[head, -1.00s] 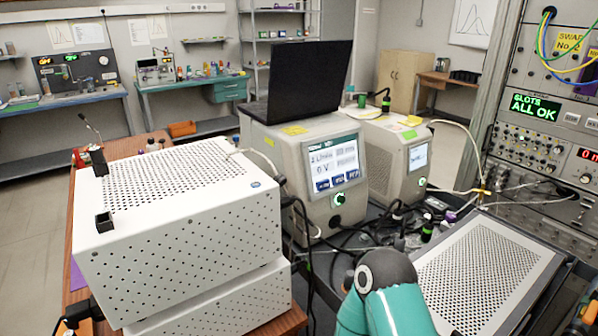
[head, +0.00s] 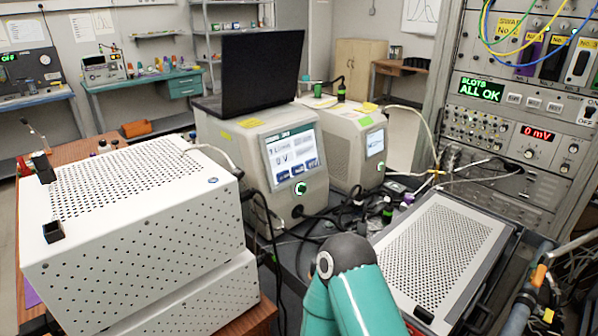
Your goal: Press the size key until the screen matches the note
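A beige bench instrument (head: 225,155) stands mid-picture under a black laptop. Its screen (head: 291,155) faces right and shows lines of text too small to read surely, with a row of dark blue keys (head: 297,174) along the bottom. I cannot tell which one is the size key. A green-lit round knob (head: 300,188) sits below. A second beige instrument (head: 345,150) with a smaller screen (head: 375,142) stands behind right. Neither gripper is in view; only a teal arm link of mine shows at bottom centre.
White perforated boxes (head: 130,230) are stacked at left. A perforated-top unit (head: 440,255) lies at right. Cables and small bottles (head: 388,212) crowd the space between. A rack (head: 520,140) at right reads "SLOTS ALL OK" and "0 mV".

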